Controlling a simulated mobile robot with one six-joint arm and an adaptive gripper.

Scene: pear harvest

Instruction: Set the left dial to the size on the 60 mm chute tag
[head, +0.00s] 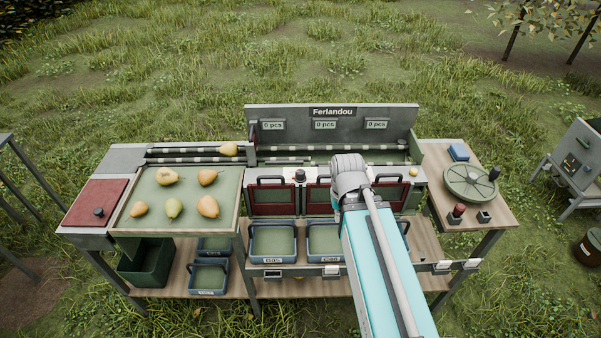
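My arm reaches from the bottom right to the middle of the sorting bench (335,115), ending at a grey joint in front of its panels. My gripper cannot be made out; it is hidden behind the arm's end. A small dark knob (300,175) stands above the red panels, left of the arm's end; I cannot tell whether it is the left dial. The arm covers part of the bench's right half.
Several pears lie on the green tray (232,222), and one pear (228,150) is on the rails behind. Blue crates (251,245) stand below the panels. A round green plate (449,190) and stamp-like objects (456,214) occupy the right table. Grass surrounds the bench.

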